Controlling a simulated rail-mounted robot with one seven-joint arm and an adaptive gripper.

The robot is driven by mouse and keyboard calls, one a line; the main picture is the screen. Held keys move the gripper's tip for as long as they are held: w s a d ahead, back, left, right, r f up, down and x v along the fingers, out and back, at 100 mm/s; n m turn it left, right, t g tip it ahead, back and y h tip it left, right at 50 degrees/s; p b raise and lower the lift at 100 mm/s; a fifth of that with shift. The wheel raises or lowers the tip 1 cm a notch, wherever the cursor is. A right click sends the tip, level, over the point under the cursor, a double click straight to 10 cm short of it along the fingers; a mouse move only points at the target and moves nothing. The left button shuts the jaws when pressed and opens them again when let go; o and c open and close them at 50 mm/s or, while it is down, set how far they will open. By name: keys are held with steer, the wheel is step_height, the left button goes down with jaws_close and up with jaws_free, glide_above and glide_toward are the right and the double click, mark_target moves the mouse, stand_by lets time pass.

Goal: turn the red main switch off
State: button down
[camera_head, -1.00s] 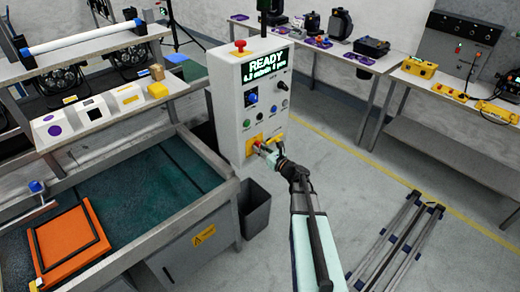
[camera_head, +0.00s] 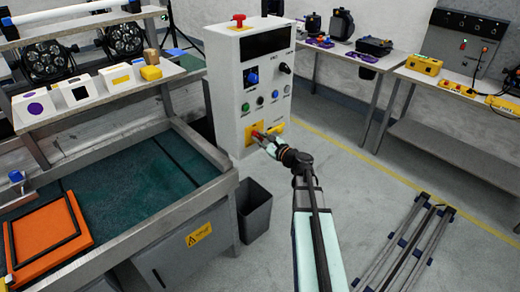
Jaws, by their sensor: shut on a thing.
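The grey control cabinet (camera_head: 229,85) stands at the centre, with a dark, blank display (camera_head: 264,42) at its top. The red main switch (camera_head: 256,134) sits on a yellow plate (camera_head: 248,137) low on the cabinet's front. My gripper (camera_head: 260,137) is at the switch, shut on it, and its fingers hide part of it. The switch's exact angle is too small to tell.
A red mushroom button (camera_head: 239,20) tops the cabinet. A blue knob (camera_head: 252,77) and several small buttons sit above the switch. A grey bin (camera_head: 254,209) stands below, beside the metal worktable (camera_head: 215,208). Folded stand legs (camera_head: 415,245) lie on the floor at right.

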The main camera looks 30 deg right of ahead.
steer(key=n+b, duration=0.3)
steer(key=b, duration=0.3)
steer(key=n+b, duration=0.4)
steer(key=b, duration=0.2)
steer(key=n+b, duration=0.4)
steer(key=b, duration=0.2)
steer(key=shift+a+f, duration=0.15)
steer(key=shift+f, duration=0.15)
steer(key=shift+n, duration=0.4)
steer(key=shift+r, duration=0.1)
steer(key=c, duration=1.1)
jaws_free()
steer(key=shift+s, duration=0.15)
steer(key=v, duration=1.1)
steer(key=shift+s, duration=0.4)
